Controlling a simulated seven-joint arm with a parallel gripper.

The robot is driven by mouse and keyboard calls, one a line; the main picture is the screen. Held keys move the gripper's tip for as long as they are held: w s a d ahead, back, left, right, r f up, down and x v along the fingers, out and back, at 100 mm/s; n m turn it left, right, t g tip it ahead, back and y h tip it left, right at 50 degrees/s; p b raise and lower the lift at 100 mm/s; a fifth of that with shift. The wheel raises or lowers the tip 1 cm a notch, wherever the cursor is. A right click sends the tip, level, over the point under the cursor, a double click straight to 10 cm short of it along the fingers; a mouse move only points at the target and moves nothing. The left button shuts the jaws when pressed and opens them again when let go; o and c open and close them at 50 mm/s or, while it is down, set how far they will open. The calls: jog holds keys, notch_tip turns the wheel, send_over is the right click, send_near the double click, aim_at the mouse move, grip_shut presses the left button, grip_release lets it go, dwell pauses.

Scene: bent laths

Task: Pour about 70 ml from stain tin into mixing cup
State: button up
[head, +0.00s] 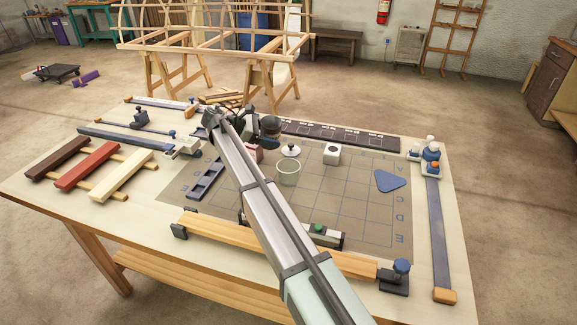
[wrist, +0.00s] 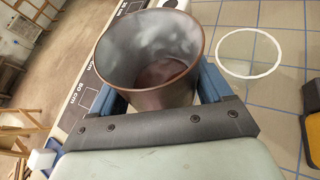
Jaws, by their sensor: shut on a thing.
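The stain tin (wrist: 150,55) is an open metal tin with a copper-brown rim. In the wrist view I look into its mouth and see a reddish-brown tone low inside; the liquid level is unclear. My gripper (wrist: 158,95) is shut on the tin, with a blue finger on each side. The mixing cup is a clear cup (head: 288,173) standing upright on the mat. Its pale round rim shows right of the tin in the wrist view (wrist: 250,74), apart from it.
A white lidded pot (head: 290,151) and a white block (head: 332,155) stand behind the cup. A blue triangle (head: 390,181) lies on the gridded mat (head: 360,215). A clamped wooden lath (head: 225,235) lies along the front. The mat's right side is mostly free.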

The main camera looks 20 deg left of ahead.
aim_at(275, 137)
jog(key=shift+s+d+r+m+t+y, duration=0.15)
jog(key=shift+s+d+m+t+y, duration=0.15)
jog(key=shift+d+t, duration=0.1)
jog(key=shift+s+d+f+m+t+y, duration=0.3)
jog(key=shift+s+d+f+m+y, duration=0.1)
jog(key=shift+f+m+y, duration=0.15)
jog(key=shift+s+d+f+m+t+y, duration=0.1)
jog(key=shift+s+d+m+t+y, duration=0.25)
jog(key=shift+d+m, duration=0.15)
jog(key=shift+r+m+t+y, duration=0.25)
jog(key=shift+r+m+y, duration=0.15)
jog(key=shift+m+y, duration=0.15)
jog(key=shift+a+f+m+t+y, duration=0.1)
jog(key=shift+f+m+t+y, duration=0.3)
jog(key=shift+m, duration=0.2)
jog(key=shift+s+d+f+m+t+y+p, duration=0.15)
jog(key=shift+f+m+t+y+p, duration=0.25)
jog(key=shift+m+t+y, duration=0.4)
jog(key=shift+s+d+r+m, duration=0.2)
jog(key=shift+r+m, duration=0.1)
jog(key=shift+r, duration=0.15)
dwell(0.4)
jog(key=shift+w+r+t+p, duration=0.1)
jog(key=shift+r+t+p, duration=0.2)
jog(key=shift+r+p, duration=0.2)
dwell(0.3)
